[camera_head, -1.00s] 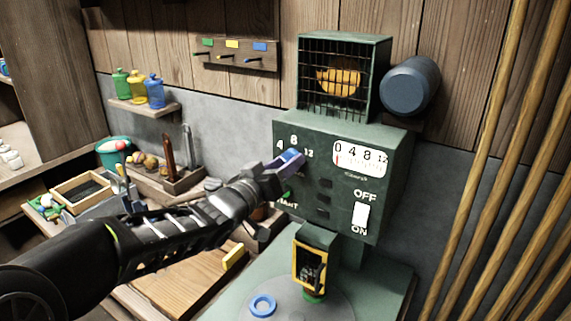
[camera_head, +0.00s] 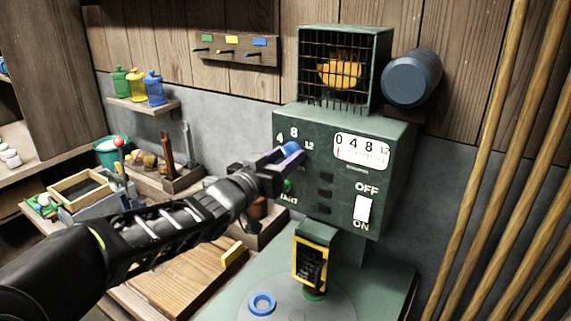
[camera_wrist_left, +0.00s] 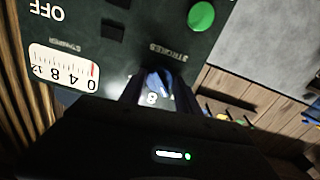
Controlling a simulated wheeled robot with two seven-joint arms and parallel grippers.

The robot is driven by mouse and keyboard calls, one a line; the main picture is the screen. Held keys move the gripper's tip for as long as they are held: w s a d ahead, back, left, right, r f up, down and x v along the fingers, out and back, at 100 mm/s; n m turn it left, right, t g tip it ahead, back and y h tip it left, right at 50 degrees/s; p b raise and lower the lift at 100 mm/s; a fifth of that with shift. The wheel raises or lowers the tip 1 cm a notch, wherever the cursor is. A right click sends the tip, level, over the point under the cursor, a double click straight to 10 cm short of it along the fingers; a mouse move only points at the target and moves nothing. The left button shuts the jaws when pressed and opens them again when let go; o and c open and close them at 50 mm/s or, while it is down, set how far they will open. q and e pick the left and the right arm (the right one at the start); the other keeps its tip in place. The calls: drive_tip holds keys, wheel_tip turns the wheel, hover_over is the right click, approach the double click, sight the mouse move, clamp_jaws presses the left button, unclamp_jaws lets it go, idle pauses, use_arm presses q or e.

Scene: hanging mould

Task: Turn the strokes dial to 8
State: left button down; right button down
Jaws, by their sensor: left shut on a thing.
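The strokes dial (camera_head: 291,149) is a blue knob on the front of the green machine (camera_head: 338,122), ringed by the numbers 4, 8 and 12. My left gripper (camera_head: 284,155) is shut on the dial. In the left wrist view the blue dial (camera_wrist_left: 157,84) sits between my two dark fingers, below the word STROKES, with the 8 beside it. The fingers hide much of the dial, and I cannot tell exactly where its pointer stands. My right gripper is in neither view.
A white gauge (camera_head: 362,151) with a red needle near 0 and a white OFF/ON switch (camera_head: 362,209) are right of the dial. A green button (camera_wrist_left: 201,15) shows in the wrist view. Wooden poles (camera_head: 500,150) lean at the right.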

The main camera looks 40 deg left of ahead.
use_arm(q)
drive_tip(key=m+b, duration=0.5)
drive_tip(key=m, duration=0.3)
drive_tip(key=shift+m, duration=0.4)
drive_tip(key=c, duration=0.9)
unclamp_jaws()
drive_tip(key=shift+o, duration=0.2)
drive_tip(key=shift+s, duration=0.1)
